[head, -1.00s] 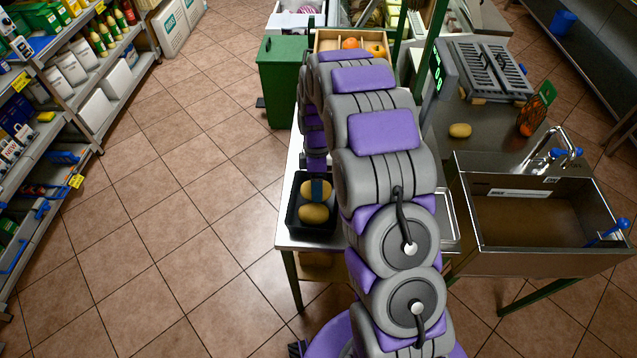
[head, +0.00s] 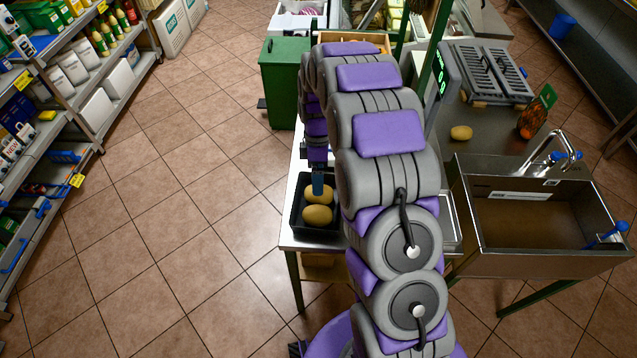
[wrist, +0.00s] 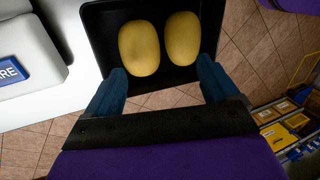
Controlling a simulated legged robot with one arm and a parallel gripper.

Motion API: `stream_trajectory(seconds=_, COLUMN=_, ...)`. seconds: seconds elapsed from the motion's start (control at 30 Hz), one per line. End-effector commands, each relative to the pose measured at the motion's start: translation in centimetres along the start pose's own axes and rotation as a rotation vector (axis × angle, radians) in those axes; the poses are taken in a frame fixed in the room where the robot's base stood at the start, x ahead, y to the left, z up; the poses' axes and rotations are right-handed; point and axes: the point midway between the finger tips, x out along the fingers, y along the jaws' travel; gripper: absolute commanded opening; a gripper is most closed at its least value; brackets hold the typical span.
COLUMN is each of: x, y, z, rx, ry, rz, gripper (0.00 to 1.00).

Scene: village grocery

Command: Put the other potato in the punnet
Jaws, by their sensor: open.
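Another potato (head: 461,133) lies on the counter right of my arm. My gripper (head: 318,184) is over the punnet. Its blue fingers (wrist: 161,82) are apart, with nothing between them.
A steel sink (head: 540,220) with a tap stands at the right. A green bin (head: 285,82) stands beyond the table. The left floor is clear.

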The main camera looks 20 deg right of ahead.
Motion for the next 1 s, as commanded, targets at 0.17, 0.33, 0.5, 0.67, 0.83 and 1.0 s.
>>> stream_trajectory(seconds=0.17, x=-4.2, y=0.1, z=0.1, rx=-0.001, ry=0.001, rz=0.005, gripper=0.88)
stream_trajectory(seconds=0.33, x=-6.8, y=0.0, z=0.1, rx=0.000, ry=0.000, rz=0.000, gripper=0.88)
stream_trajectory(seconds=0.5, x=-8.3, y=0.1, z=0.0, rx=0.000, ry=0.000, rz=0.003, gripper=0.88)
stream_trajectory(seconds=0.67, x=-8.6, y=-0.1, z=0.0, rx=0.002, ry=-0.001, rz=0.000, gripper=0.88)
stream_trajectory(seconds=0.83, x=-9.7, y=-2.0, z=0.2, rx=0.059, ry=0.000, rz=0.007, gripper=0.88)
stream_trajectory(seconds=1.0, x=-11.9, y=-6.9, z=0.7, rx=0.208, ry=0.002, rz=0.025, gripper=0.88)
